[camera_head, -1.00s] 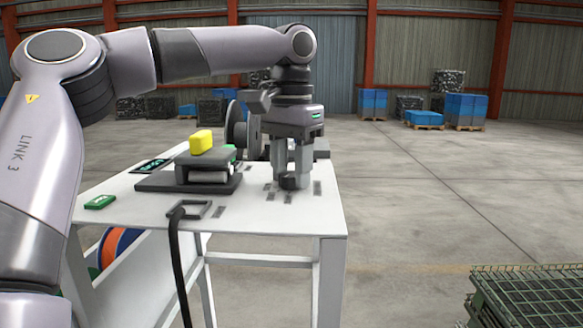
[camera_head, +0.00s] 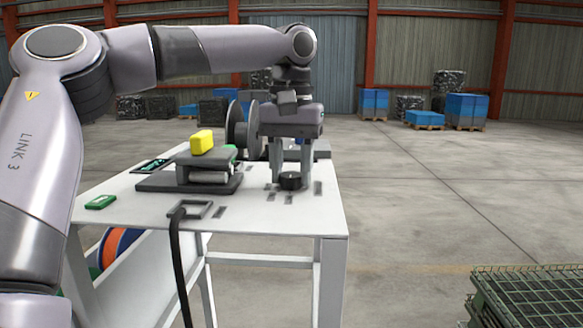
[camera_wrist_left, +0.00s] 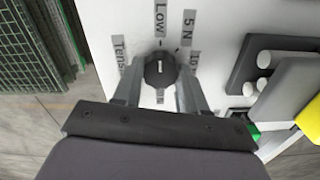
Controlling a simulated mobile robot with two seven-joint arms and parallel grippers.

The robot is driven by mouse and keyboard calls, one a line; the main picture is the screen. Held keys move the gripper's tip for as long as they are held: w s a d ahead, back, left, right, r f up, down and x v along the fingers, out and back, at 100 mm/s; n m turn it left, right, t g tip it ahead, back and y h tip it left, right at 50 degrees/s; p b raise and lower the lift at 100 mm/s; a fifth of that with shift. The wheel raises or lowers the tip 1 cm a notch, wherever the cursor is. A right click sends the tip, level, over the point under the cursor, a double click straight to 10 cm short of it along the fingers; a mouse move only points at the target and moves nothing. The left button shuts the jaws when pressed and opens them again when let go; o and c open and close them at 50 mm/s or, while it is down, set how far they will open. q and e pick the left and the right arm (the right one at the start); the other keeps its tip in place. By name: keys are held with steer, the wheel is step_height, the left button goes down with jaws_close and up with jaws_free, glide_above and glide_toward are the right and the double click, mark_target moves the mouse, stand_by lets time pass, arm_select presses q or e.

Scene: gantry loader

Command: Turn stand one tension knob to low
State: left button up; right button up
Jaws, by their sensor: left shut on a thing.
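The dark round tension knob (camera_head: 290,181) stands on the white table top near its right edge. In the left wrist view the knob (camera_wrist_left: 160,72) shows a short white mark on its top; I cannot tell for sure which label it points to. Labels reading "Low" (camera_wrist_left: 161,18) and "5 N" (camera_wrist_left: 188,28) lie beyond it, with partly covered labels at its sides. My left gripper (camera_head: 291,176) points down and is shut on the knob, one finger on each side. In the wrist view its two fingers (camera_wrist_left: 160,78) flank the knob. My right gripper is not in view.
A grey stand with a yellow block (camera_head: 201,141) sits left of the knob, and a dark spool (camera_head: 237,126) stands behind. A black cable loops over the table's front edge (camera_head: 270,228). A green mesh crate (camera_head: 530,290) is at lower right.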

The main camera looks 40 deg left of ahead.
mark_target(291, 174)
arm_select(q)
steer(key=shift+r, duration=0.1)
steer(key=o, duration=1.1)
steer(key=shift+c, duration=0.2)
step_height(291, 174, up, 7)
